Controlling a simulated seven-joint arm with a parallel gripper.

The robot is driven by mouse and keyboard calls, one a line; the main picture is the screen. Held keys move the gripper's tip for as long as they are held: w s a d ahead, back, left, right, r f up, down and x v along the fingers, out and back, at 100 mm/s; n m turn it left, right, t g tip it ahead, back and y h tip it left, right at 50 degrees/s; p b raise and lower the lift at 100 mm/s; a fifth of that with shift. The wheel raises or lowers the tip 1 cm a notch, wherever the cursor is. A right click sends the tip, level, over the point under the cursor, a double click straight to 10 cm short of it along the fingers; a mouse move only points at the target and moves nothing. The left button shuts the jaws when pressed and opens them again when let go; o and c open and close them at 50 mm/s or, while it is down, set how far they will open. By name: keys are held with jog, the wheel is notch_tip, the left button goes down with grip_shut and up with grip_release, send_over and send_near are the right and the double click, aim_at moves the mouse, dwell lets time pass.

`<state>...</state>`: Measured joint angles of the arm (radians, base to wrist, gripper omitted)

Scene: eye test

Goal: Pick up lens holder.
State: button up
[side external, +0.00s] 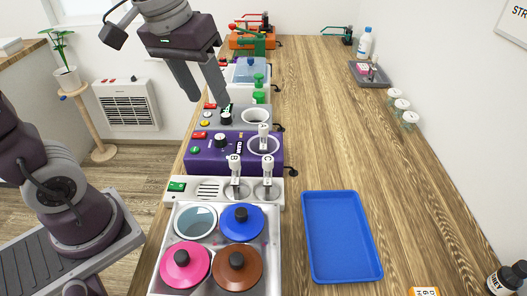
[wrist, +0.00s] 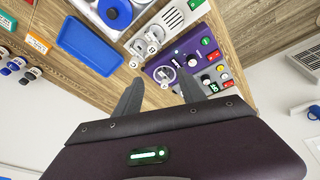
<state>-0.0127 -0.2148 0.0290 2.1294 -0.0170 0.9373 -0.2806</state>
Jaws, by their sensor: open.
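No part is marked as a lens holder, and I cannot tell for sure which thing it is. Three upright pieces with white tops stand in round rings: A (side external: 263,130) on the purple unit (side external: 207,155), B (side external: 235,163) and C (side external: 268,164) on the white unit (side external: 181,198). The wrist view shows the purple unit (wrist: 188,58) and white unit (wrist: 172,16) beyond the fingers. My gripper (side external: 207,100) is open and empty, above and left of the units, apart from the labelled pieces. It also shows in the wrist view (wrist: 160,77).
A metal tray (side external: 200,205) with several coloured lidded pots stands at the front. An empty blue tray (side external: 341,236) lies to its right. The middle of the wooden bench (side external: 325,130) is clear.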

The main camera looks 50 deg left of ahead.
jog(key=w+f+n+g, duration=0.1)
jog(key=w+f+n, duration=0.15)
jog(key=w, duration=0.35)
jog(key=n+g, duration=0.2)
send_near(263, 126)
notch_tip(263, 126, down, 2)
jog(key=s, duration=0.2)
jog(key=w+f, duration=0.2)
jog(key=f, duration=0.1)
jog(key=shift+d+f+n, duration=0.15)
jog(key=shift+f+n, duration=0.05)
jog(key=shift+n, duration=0.15)
notch_tip(263, 126, down, 7)
jog(key=shift+w+f, duration=0.1)
grip_shut()
